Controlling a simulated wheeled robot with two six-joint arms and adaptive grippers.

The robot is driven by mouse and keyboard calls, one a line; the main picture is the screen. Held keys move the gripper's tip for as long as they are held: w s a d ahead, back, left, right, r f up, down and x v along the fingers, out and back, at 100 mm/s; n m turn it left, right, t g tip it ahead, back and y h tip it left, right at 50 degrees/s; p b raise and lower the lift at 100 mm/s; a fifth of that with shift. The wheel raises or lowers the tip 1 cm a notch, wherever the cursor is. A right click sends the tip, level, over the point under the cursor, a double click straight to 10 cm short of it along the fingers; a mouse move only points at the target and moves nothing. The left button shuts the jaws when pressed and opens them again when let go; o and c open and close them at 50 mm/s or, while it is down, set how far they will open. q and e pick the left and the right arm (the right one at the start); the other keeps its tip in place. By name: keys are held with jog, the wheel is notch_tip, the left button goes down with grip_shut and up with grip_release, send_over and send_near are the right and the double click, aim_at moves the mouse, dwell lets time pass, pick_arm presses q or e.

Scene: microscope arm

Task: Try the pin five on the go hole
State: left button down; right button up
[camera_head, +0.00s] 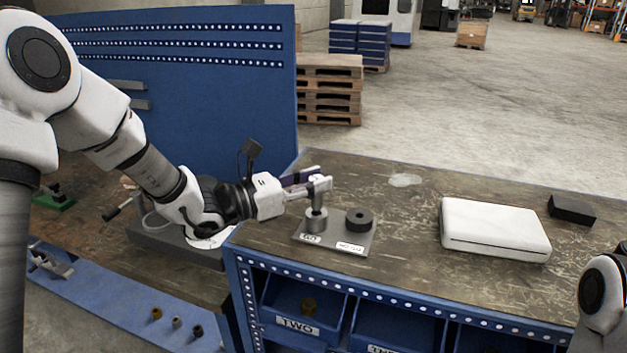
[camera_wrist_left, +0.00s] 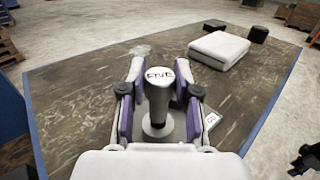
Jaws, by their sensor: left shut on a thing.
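Pin five, a grey pin with FIVE on its round top (camera_wrist_left: 160,75), stands upright between the purple-padded fingers of my left gripper (camera_wrist_left: 152,92). In the head view my left gripper (camera_head: 318,184) is shut on the pin (camera_head: 316,204), directly over the left round grey ring (camera_head: 315,224) of the gauge plate (camera_head: 337,241). The pin's lower end meets this ring; I cannot tell how deep it sits. A darker ring (camera_head: 359,220) stands to its right. The plate bears two white labels, too small to read surely. My right gripper does not show.
A white case (camera_head: 494,229) and a black block (camera_head: 571,210) lie on the bench to the right. Blue bins sit below its front edge, one labelled TWO (camera_head: 298,326). A blue panel (camera_head: 190,90) rises behind my left arm.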

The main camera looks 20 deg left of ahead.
pick_arm(q)
jog(key=shift+r, duration=0.1)
dwell(0.3)
jog(key=shift+b, duration=1)
dwell(1.0)
jog(key=shift+f+b, duration=0.8)
jog(key=shift+b, duration=0.05)
dwell(0.5)
dwell(0.9)
jog(key=shift+r+p, duration=1.9)
jog(key=shift+r, duration=1.7)
